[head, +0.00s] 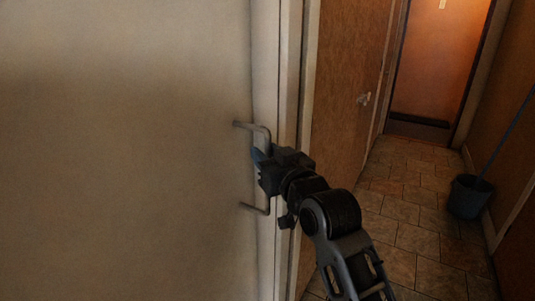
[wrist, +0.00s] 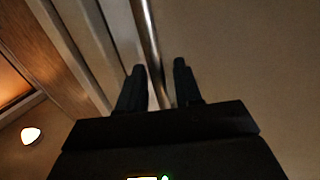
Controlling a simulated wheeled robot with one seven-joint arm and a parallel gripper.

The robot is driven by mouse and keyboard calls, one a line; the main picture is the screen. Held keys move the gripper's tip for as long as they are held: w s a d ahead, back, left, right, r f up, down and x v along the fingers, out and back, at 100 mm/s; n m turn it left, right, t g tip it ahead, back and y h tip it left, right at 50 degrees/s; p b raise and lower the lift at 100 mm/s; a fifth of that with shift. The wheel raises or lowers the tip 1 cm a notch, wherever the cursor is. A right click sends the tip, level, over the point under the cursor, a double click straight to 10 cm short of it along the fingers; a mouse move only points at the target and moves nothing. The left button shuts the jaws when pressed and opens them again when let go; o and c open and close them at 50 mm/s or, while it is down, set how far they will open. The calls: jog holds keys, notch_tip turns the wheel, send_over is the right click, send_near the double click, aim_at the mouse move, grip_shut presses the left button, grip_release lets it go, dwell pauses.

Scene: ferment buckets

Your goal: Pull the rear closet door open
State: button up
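A pale, flat door (head: 120,170) fills the left of the head view. A grey upright bar handle (head: 267,205) stands out from it near its right edge. My gripper (head: 259,157) is at the middle of this handle and hides part of the bar. In the wrist view, the handle bar (wrist: 149,40) runs between the two spread fingers of my gripper (wrist: 158,70), nearer the left finger. I see a gap to the right finger. The door looks shut beside its pale frame (head: 290,70).
A brown wooden door (head: 348,75) with a light handle (head: 364,98) lies right of the frame. A tiled corridor floor (head: 420,235) leads to an orange-lit door (head: 437,60). A dark bucket (head: 468,196) with a stick in it stands by the right wall.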

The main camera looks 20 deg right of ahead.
jog(key=shift+c, duration=0.2)
grip_shut()
jog(key=shift+a, duration=0.1)
dwell(0.4)
